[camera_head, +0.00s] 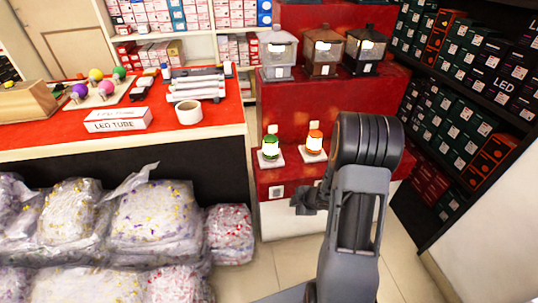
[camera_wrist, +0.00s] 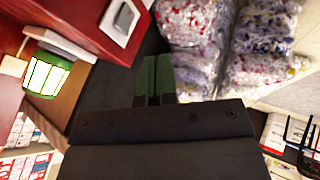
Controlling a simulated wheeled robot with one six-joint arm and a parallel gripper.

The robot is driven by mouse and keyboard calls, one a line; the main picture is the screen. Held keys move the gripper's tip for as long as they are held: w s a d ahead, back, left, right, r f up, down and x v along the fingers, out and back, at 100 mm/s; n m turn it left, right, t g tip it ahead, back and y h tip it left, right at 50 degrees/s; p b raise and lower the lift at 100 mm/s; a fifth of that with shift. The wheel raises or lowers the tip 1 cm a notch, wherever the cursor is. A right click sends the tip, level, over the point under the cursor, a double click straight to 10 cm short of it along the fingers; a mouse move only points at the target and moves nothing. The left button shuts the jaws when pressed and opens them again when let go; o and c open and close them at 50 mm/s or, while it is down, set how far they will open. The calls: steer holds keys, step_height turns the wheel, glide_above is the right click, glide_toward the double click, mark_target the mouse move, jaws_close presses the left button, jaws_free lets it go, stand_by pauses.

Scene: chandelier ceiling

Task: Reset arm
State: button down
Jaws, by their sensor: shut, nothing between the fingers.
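My gripper (camera_head: 303,205) shows in the head view, small and dark, left of my raised grey arm, in front of the red stepped display stand (camera_head: 320,112). In the wrist view my gripper (camera_wrist: 157,76) has its fingers together, with nothing between them. A green-based lamp (camera_head: 270,148) and an orange-based lamp (camera_head: 314,142) stand on the lower step, above and behind the gripper. The gripper appears apart from both lamps. My arm hides part of the stand's right side.
Several lanterns (camera_head: 324,50) stand on the upper step. Left is a red-topped table (camera_head: 60,134) with bulbs, a tape roll (camera_head: 189,112) and an LED tube box (camera_head: 118,119). Plastic-wrapped bags (camera_head: 155,218) lie below it. Dark shelves (camera_head: 455,125) stand right. Tiled floor (camera_head: 285,262) is clear in front.

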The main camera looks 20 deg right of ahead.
steer(key=s+d+f+m+g+h, duration=0.1)
steer(key=s+d+m+g+h, duration=0.1)
steer(key=s+d+m+h, duration=0.25)
step_height(320, 180, up, 10)
steer(key=s+d+m+g+h+p, duration=0.2)
steer(key=m+p, duration=0.3)
steer(key=m, duration=0.1)
steer(key=s+a+r+m+y+p, duration=0.1)
steer(key=a+r+p, duration=0.4)
steer(key=r, duration=0.7)
steer(key=s+a+r+m+y+p, duration=0.1)
steer(key=s+a+r+p, duration=0.3)
steer(key=r, duration=0.8)
steer(key=s+a+r+m+y+p, duration=0.1)
steer(key=s+a+r+m+p, duration=0.1)
steer(key=a+r+p, duration=0.6)
step_height(320, 180, up, 5)
steer(key=shift+s+a+m+t+p, duration=0.15)
steer(key=shift+s+m+t+p, duration=0.1)
steer(key=shift+m+t+p, duration=0.25)
